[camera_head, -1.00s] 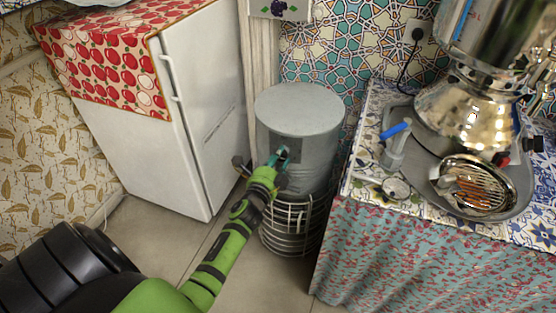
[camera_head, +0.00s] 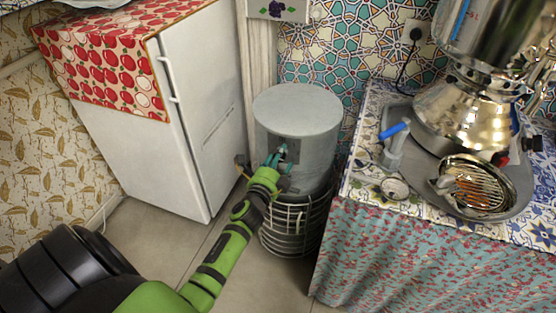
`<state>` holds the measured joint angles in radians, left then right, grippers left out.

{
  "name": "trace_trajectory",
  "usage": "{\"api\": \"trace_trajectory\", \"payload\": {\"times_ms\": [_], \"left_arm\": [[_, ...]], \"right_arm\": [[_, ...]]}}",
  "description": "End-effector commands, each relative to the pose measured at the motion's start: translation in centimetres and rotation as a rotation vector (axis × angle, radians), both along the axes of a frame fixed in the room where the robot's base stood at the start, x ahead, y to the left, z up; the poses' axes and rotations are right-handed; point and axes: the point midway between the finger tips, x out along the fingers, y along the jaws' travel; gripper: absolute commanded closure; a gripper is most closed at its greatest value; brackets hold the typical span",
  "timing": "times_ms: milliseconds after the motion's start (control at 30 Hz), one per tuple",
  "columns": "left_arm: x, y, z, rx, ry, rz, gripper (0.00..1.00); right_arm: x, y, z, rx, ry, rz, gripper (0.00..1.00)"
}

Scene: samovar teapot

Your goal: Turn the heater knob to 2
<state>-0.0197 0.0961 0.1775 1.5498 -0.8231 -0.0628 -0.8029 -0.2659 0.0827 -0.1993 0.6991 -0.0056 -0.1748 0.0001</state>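The heater (camera_head: 300,112) is a grey upright cylinder with a wire grille (camera_head: 283,240) around its lower part. It stands on the floor in the middle of the head view. A dark panel (camera_head: 292,145) shows on its front. My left gripper (camera_head: 277,157), with teal fingers, is right in front of this panel. It looks very close to the panel, but I cannot tell whether it touches. The knob and its markings cannot be made out behind the fingers. The finger gap is too small to judge. My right gripper is not in view.
A white fridge (camera_head: 208,110) with an apple-print cloth (camera_head: 100,62) stands left of the heater. A counter (camera_head: 365,180) to the right bears a tray (camera_head: 400,112) and a shiny samovar (camera_head: 465,110). Floor is clear in front of the heater.

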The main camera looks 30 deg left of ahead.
Motion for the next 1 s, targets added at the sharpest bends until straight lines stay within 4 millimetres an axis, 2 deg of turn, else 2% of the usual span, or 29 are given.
{"api": "trace_trajectory", "payload": {"times_ms": [233,333,733,900,1000], "left_arm": [[-0.3,0.2,-0.2,0.000,0.004,0.005,0.40],[-1.2,0.0,-0.3,0.000,0.006,0.005,0.40],[-8.9,-2.0,0.3,-0.002,0.006,0.004,0.40],[-11.0,-2.6,0.6,-0.001,0.004,0.002,0.40],[-11.5,-2.7,0.6,0.000,0.003,0.002,0.40]], "right_arm": [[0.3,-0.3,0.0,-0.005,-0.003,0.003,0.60],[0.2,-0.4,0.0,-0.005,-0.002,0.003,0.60],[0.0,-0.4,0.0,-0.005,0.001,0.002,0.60],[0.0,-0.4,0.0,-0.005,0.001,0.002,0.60],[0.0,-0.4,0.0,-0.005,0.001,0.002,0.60]]}}
